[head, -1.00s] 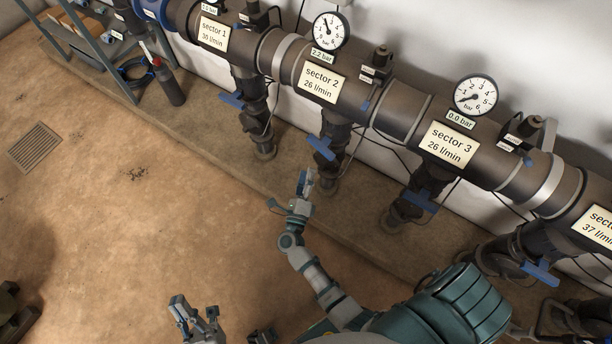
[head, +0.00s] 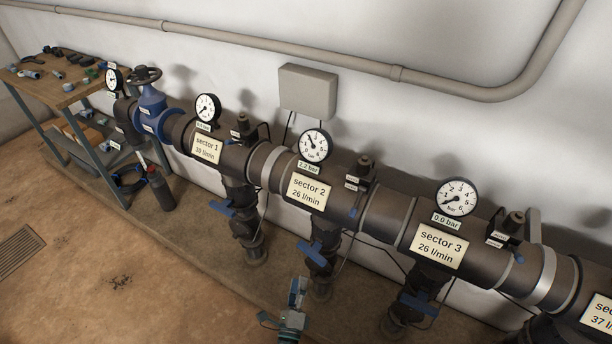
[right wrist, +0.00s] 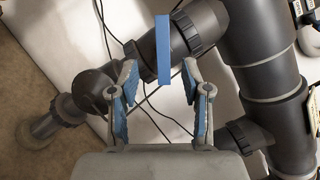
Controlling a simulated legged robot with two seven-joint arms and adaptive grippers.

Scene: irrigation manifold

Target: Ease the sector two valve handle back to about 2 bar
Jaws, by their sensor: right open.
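The sector two valve handle (head: 317,253) is a blue lever on the dark drop pipe below the sector 2 plate (head: 308,192). The sector 2 gauge (head: 314,146) has a label under it reading 2.2 bar. My right gripper (head: 297,287) is just below and in front of the handle in the head view. In the right wrist view, the gripper (right wrist: 161,82) is open, with a blue-padded finger on each side. My left gripper is out of view.
Similar blue handles for sector 1 (head: 222,209) and sector 3 (head: 419,303) hang on either side. Thin black cables run behind the valves. A workbench (head: 62,92) and a dark bottle (head: 160,190) stand at the left.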

